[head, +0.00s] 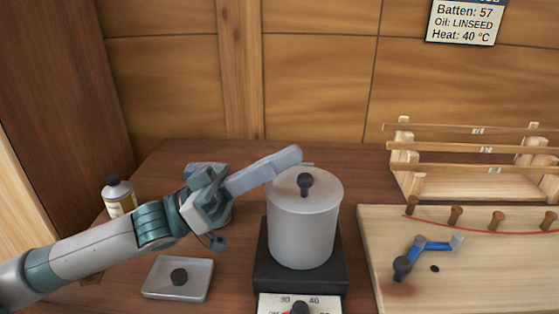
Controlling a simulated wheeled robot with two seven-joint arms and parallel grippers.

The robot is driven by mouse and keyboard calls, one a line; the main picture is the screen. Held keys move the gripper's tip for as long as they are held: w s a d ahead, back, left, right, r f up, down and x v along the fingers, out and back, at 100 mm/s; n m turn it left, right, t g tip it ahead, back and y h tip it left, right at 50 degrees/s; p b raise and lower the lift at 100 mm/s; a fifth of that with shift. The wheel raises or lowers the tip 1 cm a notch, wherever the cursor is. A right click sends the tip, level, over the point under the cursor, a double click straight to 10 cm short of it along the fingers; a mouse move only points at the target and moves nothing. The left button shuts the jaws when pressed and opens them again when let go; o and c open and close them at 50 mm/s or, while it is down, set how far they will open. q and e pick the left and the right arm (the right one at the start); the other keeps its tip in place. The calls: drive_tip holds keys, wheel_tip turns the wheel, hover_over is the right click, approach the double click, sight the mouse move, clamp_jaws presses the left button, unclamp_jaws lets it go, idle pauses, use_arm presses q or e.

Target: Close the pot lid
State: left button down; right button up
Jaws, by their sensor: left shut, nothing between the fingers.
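A grey metal pot (302,232) stands on a dark hot plate. Its lid (322,186) has a dark round knob (305,183) and lies over the pot's top, looking flat on the rim. My left gripper (296,157) comes in from the left, with its fingers shut and empty. Its tips are at the lid's far edge, behind the knob; I cannot tell whether they touch the lid. My right gripper is not in view.
The hot plate (264,277) has a dial at its front. A small tray (151,290) and a bottle (119,197) are at left. At right are a board (385,250) with pegs and a blue clamp (432,245), and a wooden rack (420,158) behind it.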

use_arm(q)
drive_tip(key=shift+a+r+p, duration=0.1)
drive_tip(key=shift+r+p, duration=0.45)
drive_tip(key=shift+r, duration=0.15)
drive_tip(key=w+b+v, duration=0.1)
drive_tip(key=b+v, duration=0.1)
drive_tip(key=v, duration=0.8)
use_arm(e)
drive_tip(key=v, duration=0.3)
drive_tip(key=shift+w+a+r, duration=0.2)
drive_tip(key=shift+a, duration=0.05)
use_arm(q)
drive_tip(key=shift+w, duration=0.1)
